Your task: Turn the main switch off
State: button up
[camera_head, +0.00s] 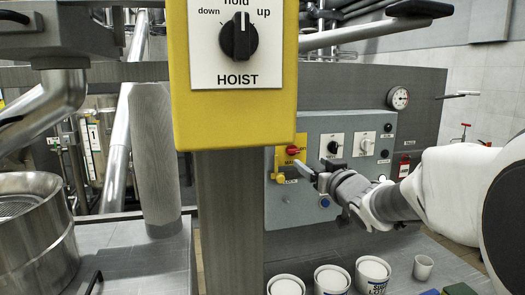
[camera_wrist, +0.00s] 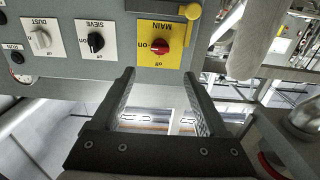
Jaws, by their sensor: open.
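The main switch is a red rotary knob (camera_wrist: 160,46) on a yellow plate marked MAIN, with "on" and "off" labels, seen upside down in the wrist view. Which label the knob points to is too small to tell. In the head view the red knob (camera_head: 292,150) sits at the upper left of a grey control panel (camera_head: 345,200). My gripper (camera_wrist: 159,75) is open and empty, with its two fingers apart. The knob lies ahead of the gap between the fingertips, apart from them. In the head view my gripper (camera_head: 309,168) is just below and right of the knob.
Beside the main switch are the SIEVE knob (camera_wrist: 96,42) and the DUST knob (camera_wrist: 40,40). A yellow piece (camera_wrist: 190,11) protrudes near the MAIN plate. A yellow HOIST box (camera_head: 236,112) on a post stands in front, left of the panel. Several white cups (camera_head: 331,280) stand below.

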aim_at(295, 151)
jog(key=w, duration=0.4)
jog(key=w+a+p, duration=0.1)
jog(key=w, duration=0.3)
jog(key=w+a, duration=0.1)
jog(key=w, duration=0.3)
jog(key=shift+a, duration=0.2)
grip_shut()
